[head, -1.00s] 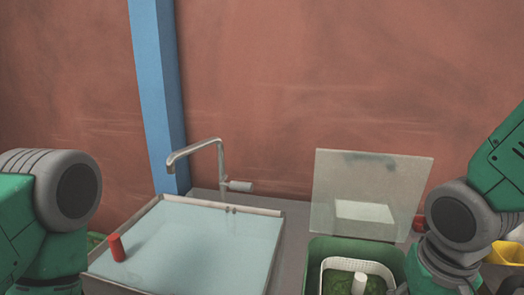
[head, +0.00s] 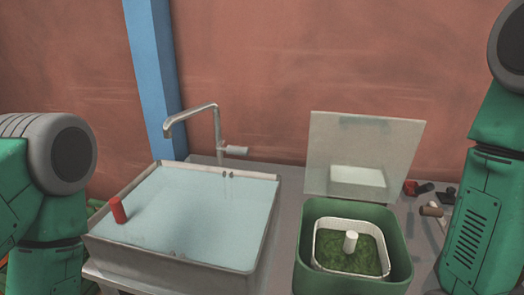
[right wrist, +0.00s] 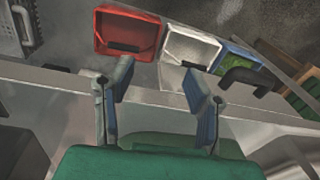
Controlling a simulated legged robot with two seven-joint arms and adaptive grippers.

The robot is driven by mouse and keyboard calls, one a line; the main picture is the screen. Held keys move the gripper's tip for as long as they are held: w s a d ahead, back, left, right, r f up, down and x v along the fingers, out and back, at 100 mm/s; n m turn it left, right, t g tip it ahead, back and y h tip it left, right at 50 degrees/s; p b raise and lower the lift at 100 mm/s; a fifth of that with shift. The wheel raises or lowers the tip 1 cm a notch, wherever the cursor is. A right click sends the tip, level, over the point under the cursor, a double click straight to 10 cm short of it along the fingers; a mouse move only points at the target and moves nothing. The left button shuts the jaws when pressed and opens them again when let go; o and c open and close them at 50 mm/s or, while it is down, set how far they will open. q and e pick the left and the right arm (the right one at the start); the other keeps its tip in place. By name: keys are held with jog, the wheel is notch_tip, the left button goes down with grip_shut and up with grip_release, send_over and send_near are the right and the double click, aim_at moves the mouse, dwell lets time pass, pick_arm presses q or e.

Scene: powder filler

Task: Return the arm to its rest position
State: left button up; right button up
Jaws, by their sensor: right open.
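My right arm (head: 475,205) stands along the right edge of the head view, and its gripper is outside that view. In the right wrist view my right gripper (right wrist: 158,112) is open, with nothing between its two fingers. Beyond the fingertips that view shows a grey edge and several bins. My left arm (head: 45,180) shows at the left edge of the head view. Its gripper is out of view.
A sink (head: 190,215) with a red cylinder (head: 118,210) and a faucet (head: 217,130) is at centre left. A green container (head: 400,255) with a raised clear lid (head: 365,140) is to its right. A red bin (right wrist: 127,30) and white bin (right wrist: 190,45) lie beyond the gripper.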

jog(key=s+d+f+n, duration=0.1)
jog(key=s+d+f, duration=0.3)
jog(key=s+f, duration=0.65)
notch_tip(320, 180, down, 10)
jog(key=w+a+n+b, duration=0.1)
jog(key=w+b, duration=0.1)
jog(key=b, duration=0.9)
jog(key=shift+h+b, duration=0.35)
jog(key=shift+h, duration=0.05)
jog(key=shift+r, duration=0.1)
jog(key=shift+w, duration=0.1)
jog(key=shift+c, duration=0.3)
